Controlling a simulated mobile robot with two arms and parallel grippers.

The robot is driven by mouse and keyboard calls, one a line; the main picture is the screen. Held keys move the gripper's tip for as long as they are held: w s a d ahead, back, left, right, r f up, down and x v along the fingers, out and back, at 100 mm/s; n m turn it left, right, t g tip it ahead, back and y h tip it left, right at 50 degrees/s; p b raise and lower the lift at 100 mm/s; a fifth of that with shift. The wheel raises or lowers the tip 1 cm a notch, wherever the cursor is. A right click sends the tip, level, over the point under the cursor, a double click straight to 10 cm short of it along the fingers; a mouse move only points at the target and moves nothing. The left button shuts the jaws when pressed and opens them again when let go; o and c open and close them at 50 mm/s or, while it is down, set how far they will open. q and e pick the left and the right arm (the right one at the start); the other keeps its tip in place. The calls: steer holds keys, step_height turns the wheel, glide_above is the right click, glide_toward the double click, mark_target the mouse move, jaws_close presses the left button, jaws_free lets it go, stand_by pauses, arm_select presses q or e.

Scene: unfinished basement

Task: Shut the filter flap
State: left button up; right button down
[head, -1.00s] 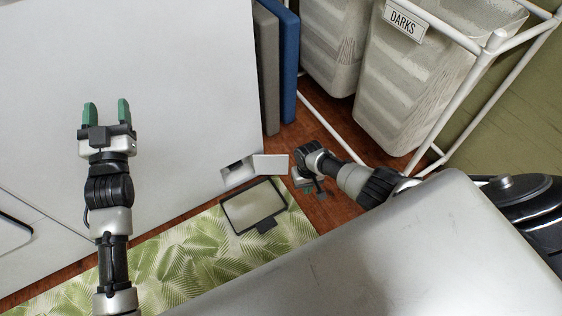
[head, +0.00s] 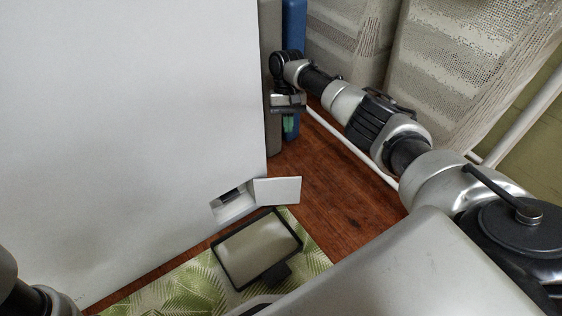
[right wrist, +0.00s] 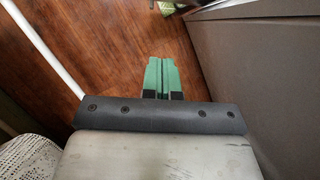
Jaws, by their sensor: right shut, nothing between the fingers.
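The filter flap (head: 278,190) is a small pale panel low on the white appliance (head: 130,110) in the head view. It stands open, swung out to the right of the filter opening (head: 233,203), whose recess shows. My right gripper (head: 288,124) is beyond the flap, apart from it, above the floor by the blue panel. Its green fingers are together and empty; they also show in the right wrist view (right wrist: 161,78). My left gripper is out of view; only part of my left arm shows at the lower left.
A dark-rimmed shallow tray (head: 222,262) lies on the leaf-patterned mat (head: 200,290) in front of the opening. Grey (head: 273,135) and blue (head: 293,30) panels stand beside the appliance. Pale hampers (head: 440,70) and a white rail (head: 350,150) are right. Wooden floor right of the flap is clear.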

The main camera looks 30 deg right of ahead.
mark_target(290, 184)
steer(key=s+a+f+b, duration=0.1)
steer(key=s+f+b, duration=0.1)
steer(key=f+b, duration=0.1)
steer(key=s+a+f+b, duration=0.1)
steer(key=s+f+b, duration=0.1)
steer(key=f+b, duration=0.1)
steer(key=s+a+f+b, duration=0.1)
steer(key=s+f+b, duration=0.2)
steer(key=shift+a, duration=0.2)
stand_by(0.4)
